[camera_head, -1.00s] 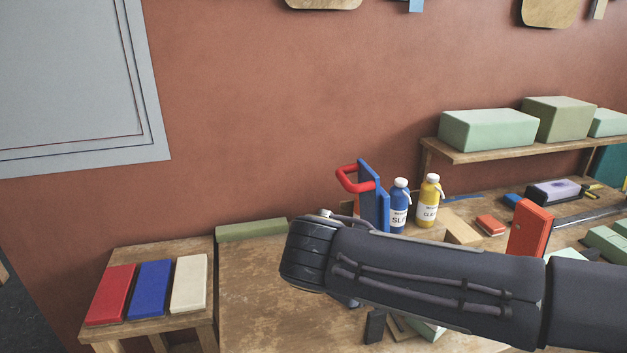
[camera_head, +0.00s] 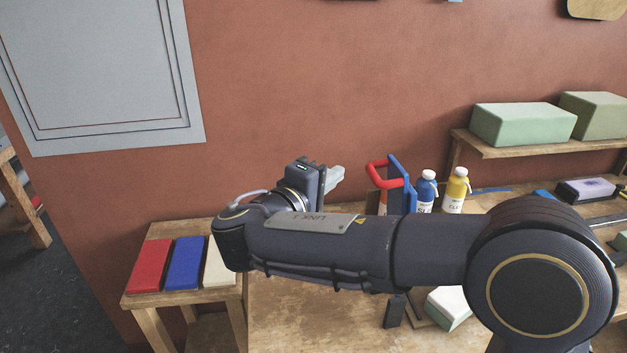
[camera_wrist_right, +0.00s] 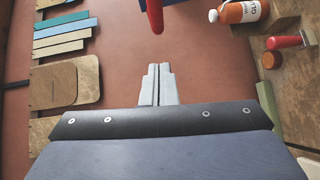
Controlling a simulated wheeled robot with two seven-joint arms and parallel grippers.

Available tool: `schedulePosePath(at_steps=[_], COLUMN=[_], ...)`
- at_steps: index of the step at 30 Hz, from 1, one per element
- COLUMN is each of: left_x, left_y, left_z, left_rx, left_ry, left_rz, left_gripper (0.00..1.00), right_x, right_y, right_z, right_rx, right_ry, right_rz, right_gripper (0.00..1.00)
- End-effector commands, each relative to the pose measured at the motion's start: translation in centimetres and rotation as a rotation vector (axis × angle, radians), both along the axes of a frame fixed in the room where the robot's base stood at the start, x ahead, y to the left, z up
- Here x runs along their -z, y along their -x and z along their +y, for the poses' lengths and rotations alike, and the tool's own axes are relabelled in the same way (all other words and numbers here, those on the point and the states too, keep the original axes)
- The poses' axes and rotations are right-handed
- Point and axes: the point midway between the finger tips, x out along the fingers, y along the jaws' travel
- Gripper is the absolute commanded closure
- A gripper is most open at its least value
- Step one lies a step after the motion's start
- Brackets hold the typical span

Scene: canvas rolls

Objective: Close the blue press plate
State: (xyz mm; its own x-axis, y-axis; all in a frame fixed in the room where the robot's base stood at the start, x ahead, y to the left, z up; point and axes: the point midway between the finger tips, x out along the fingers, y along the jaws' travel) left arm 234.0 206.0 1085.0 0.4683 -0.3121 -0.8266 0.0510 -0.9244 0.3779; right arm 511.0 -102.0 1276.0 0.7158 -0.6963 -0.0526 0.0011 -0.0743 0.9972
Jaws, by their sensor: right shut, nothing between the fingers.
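The blue press plate (camera_head: 402,185) stands upright on the workbench in the head view, with its red handle (camera_head: 378,172) on the left side. In the wrist view the red handle (camera_wrist_right: 154,16) shows at the top edge, just beyond the fingertips, with only slivers of blue beside it. My right gripper (camera_head: 335,179) is raised to the left of the handle, apart from it. Its fingers (camera_wrist_right: 157,84) are together and empty. My right forearm hides the foot of the plate and part of the bench. My left gripper is in neither current view.
Blue (camera_head: 426,190) and yellow (camera_head: 456,190) bottles stand right of the plate. A side table holds red (camera_head: 149,265), blue (camera_head: 184,263) and cream blocks. A wall shelf (camera_head: 500,154) carries green blocks. The wall is close behind the bench.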

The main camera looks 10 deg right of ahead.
Motion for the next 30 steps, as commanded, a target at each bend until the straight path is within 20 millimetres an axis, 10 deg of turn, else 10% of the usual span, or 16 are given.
schedulePosePath(at_steps=[9, 30], left_x=[-1.6, -1.1], left_y=[0.0, 0.0], left_z=[0.0, 0.0], left_rx=[0.0, 0.0], left_ry=[0.0, 0.0], left_rz=[0.0, 0.0], left_gripper=[0.64, 0.64], right_x=[0.2, -0.3], right_y=[-0.2, -0.2], right_z=[-3.9, -5.1], right_rx=[0.0, 0.001], right_ry=[0.001, -0.058], right_rz=[0.002, -0.001], right_gripper=[1.0, 1.0])
